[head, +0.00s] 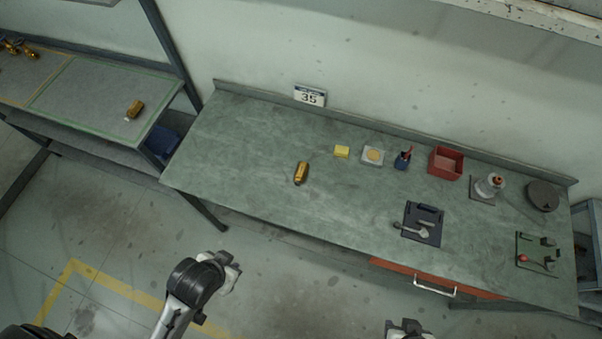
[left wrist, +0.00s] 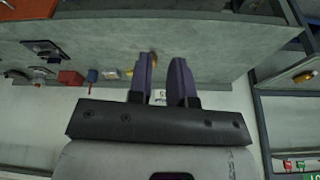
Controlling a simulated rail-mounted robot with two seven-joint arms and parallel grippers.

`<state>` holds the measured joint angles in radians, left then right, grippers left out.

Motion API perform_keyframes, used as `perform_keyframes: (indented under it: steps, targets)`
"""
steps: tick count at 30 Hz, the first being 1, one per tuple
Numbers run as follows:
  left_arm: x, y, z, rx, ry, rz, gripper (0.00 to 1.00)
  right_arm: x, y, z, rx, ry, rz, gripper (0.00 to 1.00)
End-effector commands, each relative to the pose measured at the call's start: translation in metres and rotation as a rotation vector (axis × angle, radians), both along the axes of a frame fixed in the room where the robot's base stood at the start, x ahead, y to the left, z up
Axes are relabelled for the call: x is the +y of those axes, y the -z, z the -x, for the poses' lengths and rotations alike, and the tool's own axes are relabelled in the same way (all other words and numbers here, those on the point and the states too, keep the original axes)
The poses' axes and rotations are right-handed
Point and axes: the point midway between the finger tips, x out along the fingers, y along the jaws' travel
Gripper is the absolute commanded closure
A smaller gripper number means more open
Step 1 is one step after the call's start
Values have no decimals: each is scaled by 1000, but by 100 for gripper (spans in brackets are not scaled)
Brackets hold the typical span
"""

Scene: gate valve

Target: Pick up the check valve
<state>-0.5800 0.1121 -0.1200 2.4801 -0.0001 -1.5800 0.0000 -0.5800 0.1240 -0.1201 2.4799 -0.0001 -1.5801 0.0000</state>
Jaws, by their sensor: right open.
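A brass-coloured fitting (head: 301,173), which looks like the check valve, lies on the green bench top (head: 255,150) left of its middle. In the left wrist view, a small part of this fitting (left wrist: 154,56) shows beside a fingertip. Another brass piece (head: 135,108) lies on the left shelf; it also shows in the left wrist view (left wrist: 303,76). My left gripper (head: 229,264) is in front of the bench, away from both pieces; its two fingers (left wrist: 164,58) stand apart with nothing between them. My right gripper (head: 408,328) is open at the bottom edge, mostly cut off.
Along the bench's back are a yellow block (head: 341,151), a white dish (head: 372,156), a blue holder (head: 403,161) and a red bin (head: 445,162). A dark tray (head: 422,223) with a metal part lies farther right. The bench's left end is clear.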

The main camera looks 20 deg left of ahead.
Motion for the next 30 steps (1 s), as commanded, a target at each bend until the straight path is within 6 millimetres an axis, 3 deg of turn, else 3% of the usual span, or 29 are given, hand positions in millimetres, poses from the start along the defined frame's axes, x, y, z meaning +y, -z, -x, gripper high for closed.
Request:
perform_keyframes:
  steps: [2, 18, 25, 30]
  targets:
    - [0, 0, 0, 0, -1, 0, 73, -1, 0, 0, 0, -1, 2, 55]
    - [3, 0, 0, 0, 7, -11, 22, 1, 0, 0, -1, 2, -3, 55]
    - [2, 2, 0, 0, 5, -8, 22, 2, 2, 0, 0, 5, -8, 55]
    - [4, 24, -7, -16, 9, -15, 22, 3, 26, 0, -2, 6, -9, 55]
